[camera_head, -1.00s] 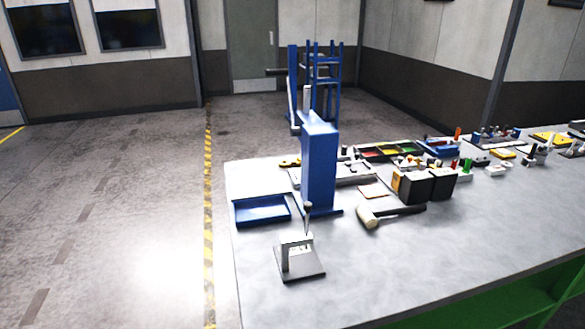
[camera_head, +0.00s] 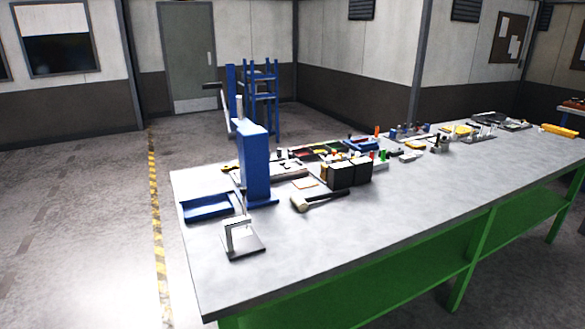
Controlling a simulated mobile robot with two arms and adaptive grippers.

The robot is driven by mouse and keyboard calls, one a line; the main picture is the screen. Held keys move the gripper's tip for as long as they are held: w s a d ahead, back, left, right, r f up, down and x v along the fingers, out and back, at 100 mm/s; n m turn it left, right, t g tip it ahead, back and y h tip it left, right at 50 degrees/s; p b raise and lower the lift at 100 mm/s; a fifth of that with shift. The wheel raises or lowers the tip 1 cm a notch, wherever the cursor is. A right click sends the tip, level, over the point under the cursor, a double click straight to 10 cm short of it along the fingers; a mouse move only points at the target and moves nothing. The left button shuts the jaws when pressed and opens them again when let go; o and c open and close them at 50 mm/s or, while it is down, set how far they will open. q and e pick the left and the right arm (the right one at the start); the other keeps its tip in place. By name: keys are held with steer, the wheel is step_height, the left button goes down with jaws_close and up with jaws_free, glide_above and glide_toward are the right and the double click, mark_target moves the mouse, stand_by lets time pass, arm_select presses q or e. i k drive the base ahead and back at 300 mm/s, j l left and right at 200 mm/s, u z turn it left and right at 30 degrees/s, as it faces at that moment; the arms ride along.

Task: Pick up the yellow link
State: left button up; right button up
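Several small yellow things lie on the long grey workbench (camera_head: 370,225). A long yellow piece (camera_head: 560,131) is at the bench's far right end. A flat yellow piece (camera_head: 458,130) lies left of it, among other parts. A smaller yellow piece (camera_head: 415,144) lies nearer the middle. They are too small for me to tell which is the yellow link. Neither of my grippers is in view.
A blue press-like column (camera_head: 254,160), a blue tray (camera_head: 209,207), a small grey stand (camera_head: 243,243) and a mallet (camera_head: 318,200) occupy the bench's left part. Black blocks (camera_head: 349,173) stand behind the mallet. The front strip is clear. Open floor (camera_head: 75,225) lies left.

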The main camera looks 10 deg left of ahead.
mark_target(225, 168)
steer(key=i+j+z, duration=0.35)
steer(key=j, duration=0.3)
steer(key=j+z, duration=0.2)
steer(key=j, duration=0.15)
steer(key=i+j+z, duration=0.15)
steer(key=j, duration=0.25)
